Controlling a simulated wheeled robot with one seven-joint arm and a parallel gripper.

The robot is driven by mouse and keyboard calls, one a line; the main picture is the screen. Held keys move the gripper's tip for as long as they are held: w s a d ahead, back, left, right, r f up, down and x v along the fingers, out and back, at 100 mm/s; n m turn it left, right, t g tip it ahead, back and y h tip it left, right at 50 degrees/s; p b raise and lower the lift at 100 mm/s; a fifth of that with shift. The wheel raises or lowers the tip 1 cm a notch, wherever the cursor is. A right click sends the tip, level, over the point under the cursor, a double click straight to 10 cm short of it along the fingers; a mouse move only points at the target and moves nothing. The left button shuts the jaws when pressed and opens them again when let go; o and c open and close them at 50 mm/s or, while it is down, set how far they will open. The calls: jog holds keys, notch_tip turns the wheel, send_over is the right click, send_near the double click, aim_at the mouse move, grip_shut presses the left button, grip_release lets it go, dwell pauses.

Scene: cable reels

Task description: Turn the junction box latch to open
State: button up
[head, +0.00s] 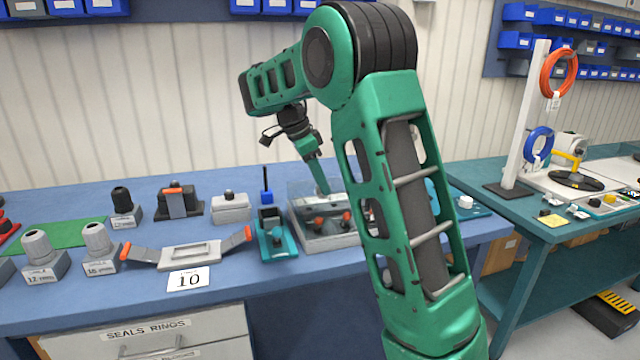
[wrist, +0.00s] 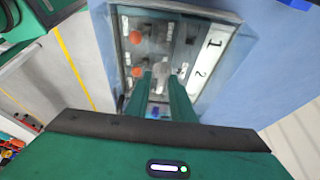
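The junction box (head: 345,240) is a grey case with a clear cover and orange-tipped knobs inside, at the right of the blue bench. In the wrist view the box (wrist: 225,18) shows two orange knobs (wrist: 136,71) on the left and a white strip (wrist: 206,62) marked 1 and 2 on the right. My gripper (head: 323,188) points down over the back of the box. In the wrist view my gripper (wrist: 161,76) shows a gap between its green fingers, with small pale parts visible there. I cannot make out the latch or any contact.
A teal clamp-like fixture (head: 273,238) stands close left of the box. A grey bracket with orange ends (head: 190,255) and a card marked 10 (head: 188,281) lie further left. A second teal bench (head: 560,205) stands at right.

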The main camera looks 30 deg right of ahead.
jog(key=shift+w+f, duration=0.1)
jog(key=shift+w, duration=0.1)
jog(key=v, duration=1.1)
dwell(0.4)
jog(key=shift+f, duration=0.1)
jog(key=s+d+f+n+g+y, duration=0.1)
jog(key=s+d+f+n, duration=0.3)
jog(key=s, duration=0.5)
jog(key=s+d+f+n+y, duration=0.1)
jog(key=s+d+f+n, duration=0.1)
jog(key=s+d, duration=0.6)
jog(key=s+a+f+n+t+y, duration=0.1)
jog(key=s+a+f+n, duration=0.3)
jog(key=s, duration=0.6)
jog(key=s+a+f+n+t+y, duration=0.1)
jog(key=s+a+f+n, duration=0.4)
jog(key=s+a+f, duration=0.3)
jog(key=s, duration=0.3)
